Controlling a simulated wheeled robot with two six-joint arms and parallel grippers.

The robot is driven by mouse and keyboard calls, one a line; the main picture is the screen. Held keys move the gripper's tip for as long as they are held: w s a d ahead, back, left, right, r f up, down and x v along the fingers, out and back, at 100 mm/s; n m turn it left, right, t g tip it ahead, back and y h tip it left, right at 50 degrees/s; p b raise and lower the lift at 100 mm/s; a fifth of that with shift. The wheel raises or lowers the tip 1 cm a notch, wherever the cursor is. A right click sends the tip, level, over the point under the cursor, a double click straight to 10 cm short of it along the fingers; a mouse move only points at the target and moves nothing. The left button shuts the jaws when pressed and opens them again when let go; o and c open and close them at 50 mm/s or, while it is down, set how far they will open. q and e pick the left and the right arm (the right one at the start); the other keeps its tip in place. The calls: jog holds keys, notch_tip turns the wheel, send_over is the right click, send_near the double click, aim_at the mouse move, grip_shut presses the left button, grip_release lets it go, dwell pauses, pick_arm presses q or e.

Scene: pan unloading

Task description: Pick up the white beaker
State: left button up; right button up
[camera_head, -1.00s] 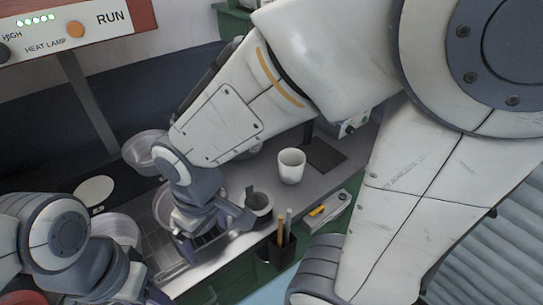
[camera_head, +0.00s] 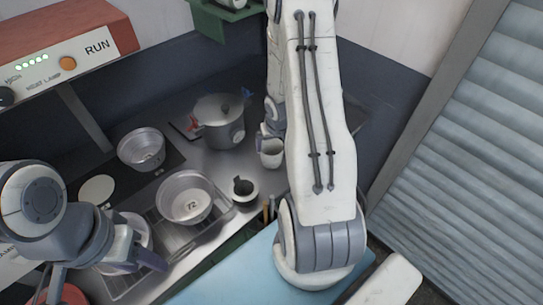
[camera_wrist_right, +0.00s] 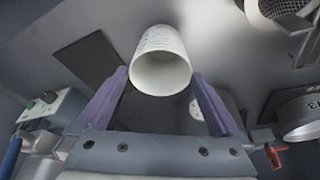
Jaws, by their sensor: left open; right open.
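The white beaker (camera_head: 271,155) stands on the grey counter beside the lidded pot, partly covered by my right arm in the head view. In the right wrist view the beaker (camera_wrist_right: 161,73) shows its open rim between the two purple fingers of my right gripper (camera_wrist_right: 159,76). The fingers are apart, one on each side of it; I cannot tell whether they touch it. In the head view my right gripper (camera_head: 268,134) is at the beaker, mostly hidden. My left gripper (camera_head: 145,262) is open at the lower left, near the rack, away from the beaker.
A lidded pot (camera_head: 219,126) stands left of the beaker. A pan marked 72 (camera_head: 185,199) sits on a rack, with a dark-mouthed cup (camera_head: 243,192) beside it. Another pan (camera_head: 141,149) stands further back. A heat lamp panel (camera_head: 62,50) overhangs at upper left.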

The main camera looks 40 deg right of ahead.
aim_at(271, 152)
jog(key=shift+x, duration=3.3)
jog(key=c, duration=1)
